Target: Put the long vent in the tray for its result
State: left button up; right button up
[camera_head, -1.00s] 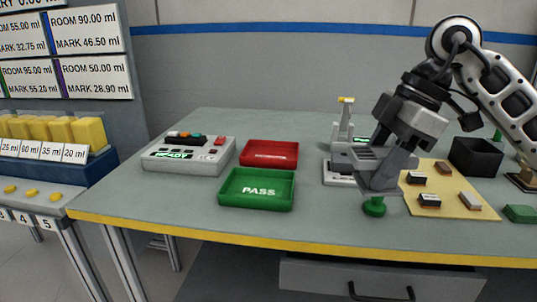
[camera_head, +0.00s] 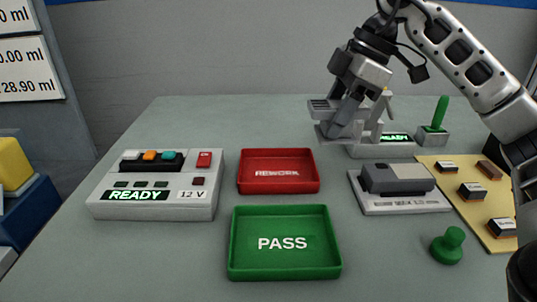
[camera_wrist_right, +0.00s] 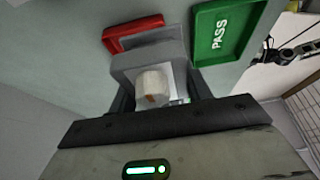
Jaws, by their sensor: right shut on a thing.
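My right gripper (camera_head: 343,122) is shut on a grey slatted vent (camera_head: 325,107). It holds the vent up in the air, behind and right of the red REWORK tray in the head view. In the right wrist view the grey vent (camera_wrist_right: 148,57) sits between the fingers, with a pale rounded part showing on it. The red REWORK tray (camera_head: 242,176) and the green PASS tray (camera_head: 235,250) are empty. Both trays also show in part in the right wrist view, red (camera_wrist_right: 115,35) and green (camera_wrist_right: 200,40). My left gripper is not in view.
A tester box (camera_head: 160,200) reading READY and 12 V stands left of the trays. A grey block (camera_head: 397,179) sits on a flat plate right of them. A green knob (camera_head: 448,245) and a tan mat (camera_head: 470,215) with small parts lie further right.

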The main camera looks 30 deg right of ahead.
jog(key=w+a+f, duration=0.1)
jog(key=w+f, duration=0.1)
jog(key=w+a+f, duration=0.2)
jog(key=w+f, duration=0.1)
jog(key=w+a+f, duration=0.2)
jog(key=w, duration=0.1)
jog(key=shift+w+a+f, duration=0.15)
jog(key=shift+a+f, duration=0.05)
jog(key=shift+d+x, duration=0.25)
jog(key=shift+x, duration=0.8)
jog(key=shift+d+x, duration=0.2)
jog(key=shift+x, duration=0.85)
jog(key=shift+f, duration=0.15)
jog(key=o, duration=1.1)
jog(key=p+v, duration=0.1)
jog(key=v, duration=1.1)
